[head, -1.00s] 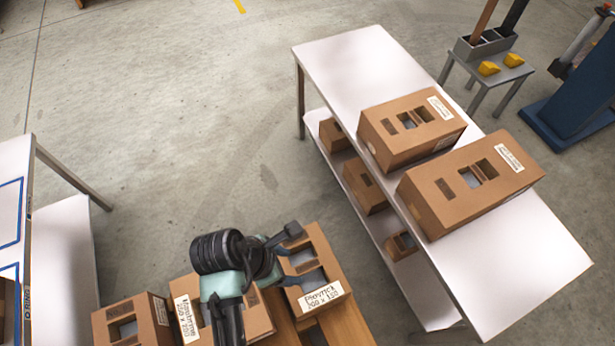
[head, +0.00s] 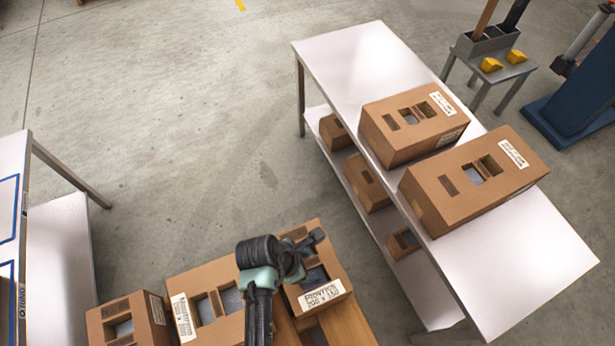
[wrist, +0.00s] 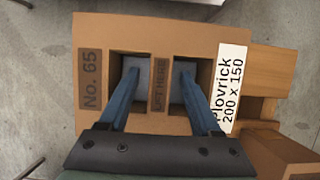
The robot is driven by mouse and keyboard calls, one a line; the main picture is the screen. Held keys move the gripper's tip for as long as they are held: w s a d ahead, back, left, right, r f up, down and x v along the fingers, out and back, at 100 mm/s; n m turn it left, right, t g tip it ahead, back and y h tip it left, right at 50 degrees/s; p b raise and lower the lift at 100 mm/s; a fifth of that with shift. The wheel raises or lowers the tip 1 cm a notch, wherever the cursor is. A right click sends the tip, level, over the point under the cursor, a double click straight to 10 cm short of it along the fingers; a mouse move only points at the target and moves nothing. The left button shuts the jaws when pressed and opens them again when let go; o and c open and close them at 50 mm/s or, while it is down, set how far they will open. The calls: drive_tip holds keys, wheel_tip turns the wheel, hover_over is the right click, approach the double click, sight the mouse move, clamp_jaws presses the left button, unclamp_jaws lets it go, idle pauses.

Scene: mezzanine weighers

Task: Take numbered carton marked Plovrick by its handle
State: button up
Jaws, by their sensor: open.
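The Plovrick carton (head: 313,288) is brown, with a white label reading "Plovrick 200 x 150", and stands at the right end of a row on a wooden bench. In the wrist view the carton (wrist: 118,34) also bears "No. 65". Its handle (wrist: 160,84), a strip marked "LIFT HERE", lies between two openings. My gripper (wrist: 158,80) is open, with one blue finger over or in each opening, the handle between them. I cannot tell how deep the fingertips reach. In the head view my gripper (head: 304,262) partly hides the carton's top.
Other cartons (head: 207,300) stand close to the left on the bench (head: 345,322). A white table (head: 345,52) at right bears two large cartons (head: 412,125), with small ones on its lower shelf. Open floor (head: 190,130) lies beyond the bench.

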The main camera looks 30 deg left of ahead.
clamp_jaws()
drive_tip(key=shift+r, duration=0.1)
idle(1.2)
